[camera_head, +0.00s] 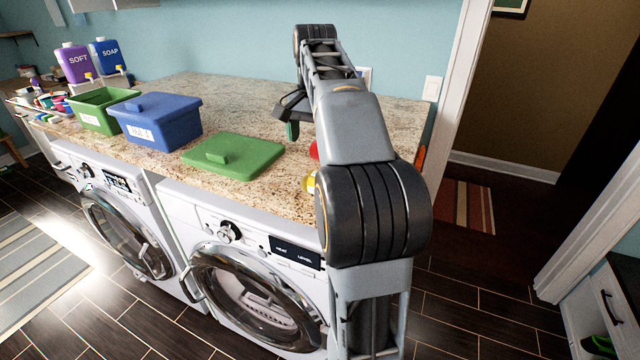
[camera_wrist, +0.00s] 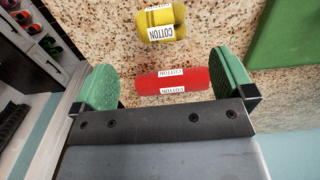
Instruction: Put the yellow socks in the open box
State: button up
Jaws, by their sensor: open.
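The yellow socks (camera_wrist: 160,22), a rolled bundle with a COTTON label, lie on the granite counter at the top of the wrist view. In the head view the yellow socks (camera_head: 309,183) show only partly beside my arm, near the counter's front edge. The open box is the green box (camera_head: 99,122) at the counter's left, without its lid. My gripper (camera_wrist: 167,84) is open, its green fingers apart, and appears empty. A red sock roll (camera_wrist: 173,80) shows between the fingers in the wrist view; its distance from them is unclear. My gripper (camera_head: 290,128) is partly hidden in the head view.
A blue box (camera_head: 160,125) with its lid on stands right of the green box. A green lid (camera_head: 233,156) lies flat on the counter. Purple and blue detergent bottles (camera_head: 76,63) stand at the back left. The counter behind the lid is clear.

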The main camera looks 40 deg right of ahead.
notch_tip(320, 180, down, 13)
jog(key=shift+f+b, duration=0.1)
jog(key=shift+b, duration=0.5)
jog(key=shift+c, duration=0.3)
jog(key=c, duration=0.7)
jog(key=shift+o, duration=0.2)
